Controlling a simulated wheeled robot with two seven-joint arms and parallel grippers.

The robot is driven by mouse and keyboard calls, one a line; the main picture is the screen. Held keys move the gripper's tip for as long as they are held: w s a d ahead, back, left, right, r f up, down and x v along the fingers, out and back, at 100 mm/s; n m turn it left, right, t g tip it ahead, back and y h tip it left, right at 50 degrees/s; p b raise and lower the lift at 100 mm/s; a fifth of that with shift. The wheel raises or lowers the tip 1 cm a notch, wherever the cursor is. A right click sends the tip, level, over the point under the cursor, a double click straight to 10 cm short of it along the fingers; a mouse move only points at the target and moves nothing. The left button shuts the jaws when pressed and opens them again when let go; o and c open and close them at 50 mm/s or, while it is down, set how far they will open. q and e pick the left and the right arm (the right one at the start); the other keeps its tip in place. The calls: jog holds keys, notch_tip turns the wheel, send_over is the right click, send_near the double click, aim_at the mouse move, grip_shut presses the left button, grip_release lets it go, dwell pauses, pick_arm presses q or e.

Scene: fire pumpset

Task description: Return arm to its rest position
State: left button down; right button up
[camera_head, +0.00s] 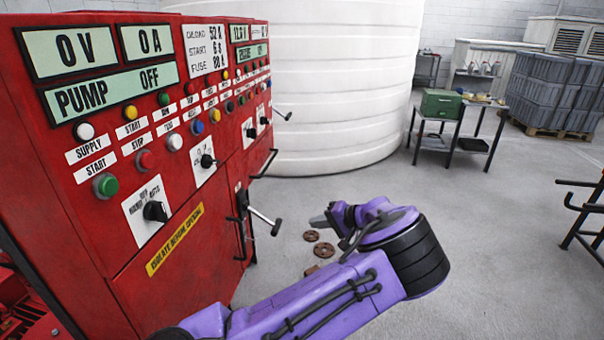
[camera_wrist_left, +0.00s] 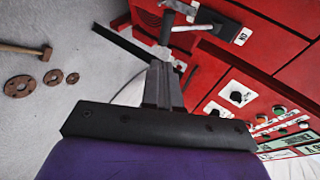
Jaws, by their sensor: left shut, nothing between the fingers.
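My left arm, purple with black joints, comes in from the lower left of the head view and bends back at the elbow. Its left gripper (camera_head: 320,221) points left toward the red pump cabinet (camera_head: 215,220), apart from the cabinet's lever handle (camera_head: 265,218). In the wrist view the gripper (camera_wrist_left: 162,75) has its grey fingers together, with nothing held between them. My right gripper is not in view.
Rusty flanges (camera_head: 323,250) lie on the floor near the gripper; a hammer (camera_wrist_left: 28,50) shows in the wrist view. A white tank (camera_head: 340,90) stands behind. A table with a green toolbox (camera_head: 441,103) is further back. The floor on the right is mostly clear.

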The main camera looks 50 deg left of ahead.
pick_arm(q)
jog(key=shift+v, duration=1.15)
jog(key=shift+f, duration=0.15)
jog(key=shift+w, duration=0.15)
